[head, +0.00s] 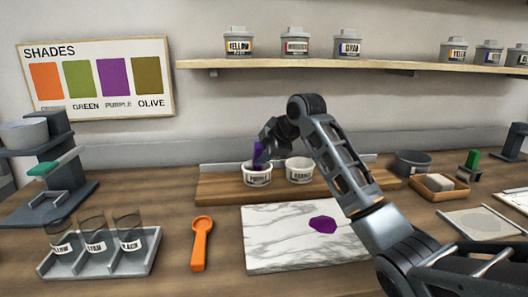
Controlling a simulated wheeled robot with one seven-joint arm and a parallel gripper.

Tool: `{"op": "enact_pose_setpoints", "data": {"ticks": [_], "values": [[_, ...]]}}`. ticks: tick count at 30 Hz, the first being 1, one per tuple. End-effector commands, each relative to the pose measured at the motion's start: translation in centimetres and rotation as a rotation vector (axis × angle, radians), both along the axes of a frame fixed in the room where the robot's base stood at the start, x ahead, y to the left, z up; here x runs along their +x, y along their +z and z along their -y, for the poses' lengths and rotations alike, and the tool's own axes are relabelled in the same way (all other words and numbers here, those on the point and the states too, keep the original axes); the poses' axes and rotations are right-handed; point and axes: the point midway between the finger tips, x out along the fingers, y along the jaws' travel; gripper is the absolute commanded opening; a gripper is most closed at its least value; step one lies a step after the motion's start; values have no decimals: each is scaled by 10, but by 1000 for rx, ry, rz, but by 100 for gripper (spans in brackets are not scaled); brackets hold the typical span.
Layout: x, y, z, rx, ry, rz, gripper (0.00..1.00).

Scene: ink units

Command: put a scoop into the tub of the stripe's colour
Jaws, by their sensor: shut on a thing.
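My gripper (266,142) is shut on a purple scoop (258,157) at the back of the counter. The scoop points down at the white tub labelled PURPLE (257,179). Its lower end is at the tub's opening; I cannot tell how deep it reaches or whether it touches the bottom. A second white tub (300,174) stands to the right, its label too small to read surely. An orange scoop (202,241) lies on the counter in front. A purple patch (323,224) lies on the marble slab (275,250); no other stripe shows clearly.
Both tubs stand on a wooden board (222,188). A tray (100,264) of labelled dark jars is at front left, near a press-like stand (45,172). A wooden tray (437,188) and dark bowl (412,162) are right. The SHADES chart (97,78) hangs behind.

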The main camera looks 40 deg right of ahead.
Motion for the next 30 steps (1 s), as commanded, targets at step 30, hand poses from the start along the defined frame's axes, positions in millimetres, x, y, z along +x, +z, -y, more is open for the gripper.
{"op": "enact_pose_setpoints", "data": {"ticks": [30], "values": [[0, -10, 0, -1, 1, 0, 0]]}}
